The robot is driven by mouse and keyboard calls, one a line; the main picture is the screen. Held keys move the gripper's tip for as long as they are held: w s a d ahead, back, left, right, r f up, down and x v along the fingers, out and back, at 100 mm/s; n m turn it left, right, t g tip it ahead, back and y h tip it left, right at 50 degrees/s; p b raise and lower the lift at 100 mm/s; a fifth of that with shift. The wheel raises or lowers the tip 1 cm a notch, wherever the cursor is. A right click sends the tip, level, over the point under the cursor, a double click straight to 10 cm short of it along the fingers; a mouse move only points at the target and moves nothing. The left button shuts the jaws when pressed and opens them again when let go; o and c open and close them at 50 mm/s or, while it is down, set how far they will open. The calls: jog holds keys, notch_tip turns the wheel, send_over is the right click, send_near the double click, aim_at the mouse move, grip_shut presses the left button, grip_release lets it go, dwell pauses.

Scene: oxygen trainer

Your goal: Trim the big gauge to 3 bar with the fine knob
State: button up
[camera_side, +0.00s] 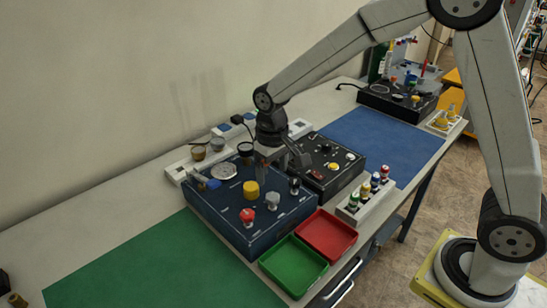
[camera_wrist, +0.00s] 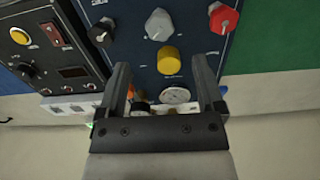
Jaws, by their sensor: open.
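The dark blue panel (camera_side: 224,207) carries a round pale-faced gauge (camera_side: 223,170) at its back left; I cannot read its needle. In the wrist view a white-faced gauge (camera_wrist: 175,95) shows between my fingers, partly hidden by the gripper body. In front of it stand a yellow knob (camera_side: 251,190), a red knob (camera_side: 247,217), a grey knob (camera_side: 273,201) and a black knob (camera_side: 294,186). I cannot tell which is the fine knob. My gripper (camera_wrist: 162,72) is open and empty above the panel, with the yellow knob (camera_wrist: 169,60) in line between its fingers.
A black box (camera_side: 336,180) with a yellow button stands right of the panel. Red (camera_side: 355,238) and green (camera_side: 293,291) trays lie in front. A white rack (camera_side: 365,207) holds several small fittings. The green mat (camera_side: 150,270) is clear.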

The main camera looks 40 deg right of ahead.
aim_at(272, 196)
jog(key=shift+f, duration=3.75)
grip_shut()
jog(key=shift+n, duration=1.5)
grip_release()
jog(key=shift+r, duration=0.15)
